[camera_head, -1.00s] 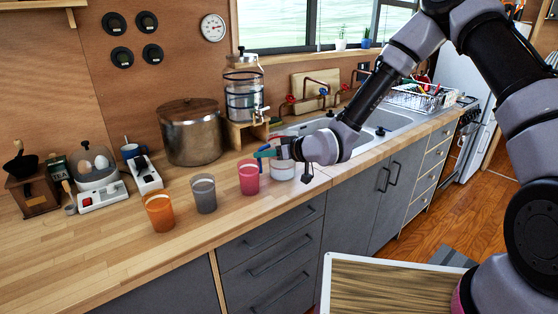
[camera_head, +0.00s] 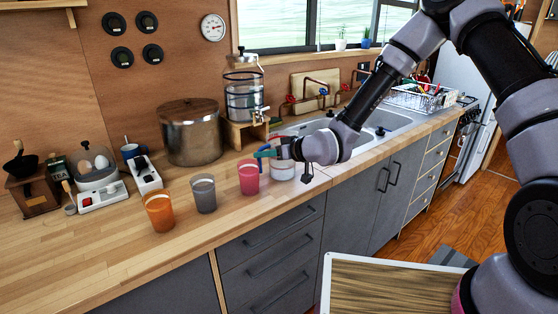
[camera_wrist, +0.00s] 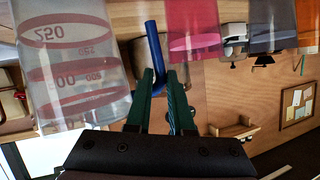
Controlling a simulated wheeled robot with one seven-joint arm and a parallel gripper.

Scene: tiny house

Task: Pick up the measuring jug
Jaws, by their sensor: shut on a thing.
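The measuring jug (camera_head: 282,171) is a clear vessel at the front of the wooden counter, right of the pink cup. In the wrist view the jug (camera_wrist: 75,65) shows red scale marks and upside-down numbers. A blue bar, its handle (camera_wrist: 153,42), runs down between the green fingers. My gripper (camera_head: 266,153) is at the jug's upper part, with its fingers (camera_wrist: 162,88) shut on the blue handle. The wrist partly covers the jug in the head view. The jug looks upright, and its base appears to be on the counter.
A pink cup (camera_head: 249,178) stands close left of the jug, then a grey cup (camera_head: 204,194) and an orange cup (camera_head: 160,212). Behind are a water dispenser (camera_head: 244,100) and a large pot (camera_head: 190,134). The sink (camera_head: 376,122) is to the right.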

